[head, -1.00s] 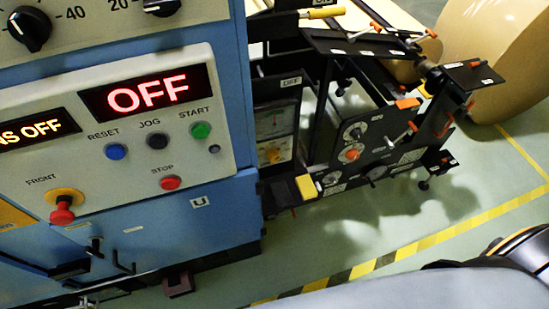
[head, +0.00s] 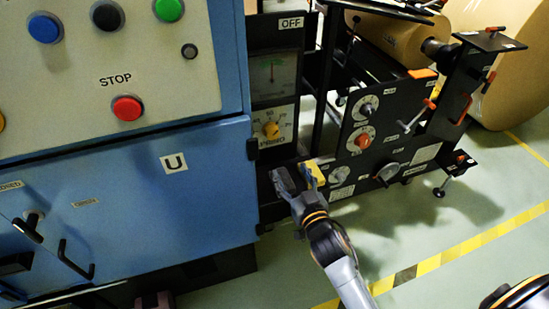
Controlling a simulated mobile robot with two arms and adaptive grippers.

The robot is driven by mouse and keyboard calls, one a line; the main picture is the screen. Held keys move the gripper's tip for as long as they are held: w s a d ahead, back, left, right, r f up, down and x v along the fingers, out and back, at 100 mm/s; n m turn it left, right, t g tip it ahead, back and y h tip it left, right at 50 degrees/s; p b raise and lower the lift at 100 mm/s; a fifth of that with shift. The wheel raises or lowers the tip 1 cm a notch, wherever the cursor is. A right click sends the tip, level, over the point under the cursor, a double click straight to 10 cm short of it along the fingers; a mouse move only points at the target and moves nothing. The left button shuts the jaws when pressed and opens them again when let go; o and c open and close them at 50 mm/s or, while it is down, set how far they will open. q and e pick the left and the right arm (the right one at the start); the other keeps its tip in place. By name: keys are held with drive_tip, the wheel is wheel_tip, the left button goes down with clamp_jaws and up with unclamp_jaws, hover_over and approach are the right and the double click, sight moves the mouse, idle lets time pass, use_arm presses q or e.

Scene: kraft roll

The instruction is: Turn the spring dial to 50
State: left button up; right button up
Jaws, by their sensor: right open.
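A dial with a yellow knob (head: 271,129) sits on a pale scale plate below a meter (head: 273,76), in the dark frame right of the blue cabinet. The print under the knob is too small to read surely, so I cannot confirm that it is the spring dial, nor read its setting. My right gripper (head: 298,178) is open, below and slightly right of this knob and apart from it. Its fingers are close to a yellow block (head: 318,173) on the machine; I cannot tell whether they touch. My left gripper is not in view.
A black panel (head: 350,150) to the right carries a grey dial (head: 365,107), a red dial (head: 363,140) and a crank (head: 387,172). The blue cabinet (head: 130,200) with a red STOP button (head: 127,108) fills the left. Floor shows at the lower right.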

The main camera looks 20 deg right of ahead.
drive_tip(key=r, duration=0.1)
drive_tip(key=b, duration=0.2)
approach(273, 135)
drive_tip(key=w, duration=0.7)
drive_tip(key=shift+w+a+f, duration=0.1)
drive_tip(key=shift+w+f, duration=0.1)
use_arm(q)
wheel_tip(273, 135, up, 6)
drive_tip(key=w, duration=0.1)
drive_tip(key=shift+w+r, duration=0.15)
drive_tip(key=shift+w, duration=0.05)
use_arm(e)
drive_tip(key=shift+w, duration=0.6)
drive_tip(key=c, duration=1.1)
